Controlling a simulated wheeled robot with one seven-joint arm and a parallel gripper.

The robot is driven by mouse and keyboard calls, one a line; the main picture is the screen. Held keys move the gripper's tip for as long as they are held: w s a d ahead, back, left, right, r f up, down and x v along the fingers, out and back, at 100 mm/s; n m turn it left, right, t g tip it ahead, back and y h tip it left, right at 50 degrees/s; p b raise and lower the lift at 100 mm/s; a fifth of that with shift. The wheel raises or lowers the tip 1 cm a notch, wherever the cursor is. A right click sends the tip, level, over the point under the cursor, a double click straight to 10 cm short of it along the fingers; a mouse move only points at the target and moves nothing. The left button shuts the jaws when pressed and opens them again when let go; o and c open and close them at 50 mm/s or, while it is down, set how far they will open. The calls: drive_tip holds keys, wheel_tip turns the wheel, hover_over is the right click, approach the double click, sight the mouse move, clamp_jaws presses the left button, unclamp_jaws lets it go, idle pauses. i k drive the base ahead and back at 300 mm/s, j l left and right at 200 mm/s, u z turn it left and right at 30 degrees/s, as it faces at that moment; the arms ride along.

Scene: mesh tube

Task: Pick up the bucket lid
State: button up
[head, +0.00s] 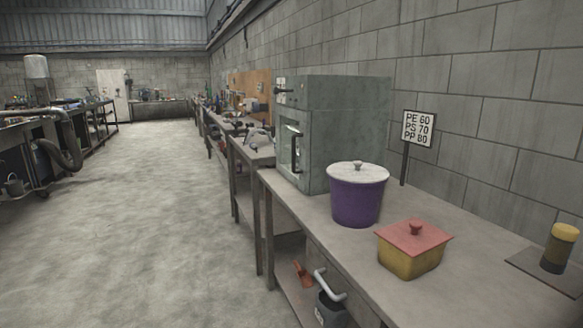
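A purple bucket (355,202) stands upright on the workbench in the head view, right of the middle. My gripper is not in this view.
A yellow box (410,258) with a red lid (415,236) stands in front of the bucket on the workbench (325,230). A grey-green cabinet (345,125) stands close behind the bucket. A sign (418,128) and a yellow-topped cylinder (559,248) are to the right. The floor at left is clear.

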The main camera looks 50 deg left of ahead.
sight(359, 172)
drive_tip(key=u, duration=1.15)
drive_tip(key=i+j, duration=0.2)
drive_tip(key=i+z, duration=0.05)
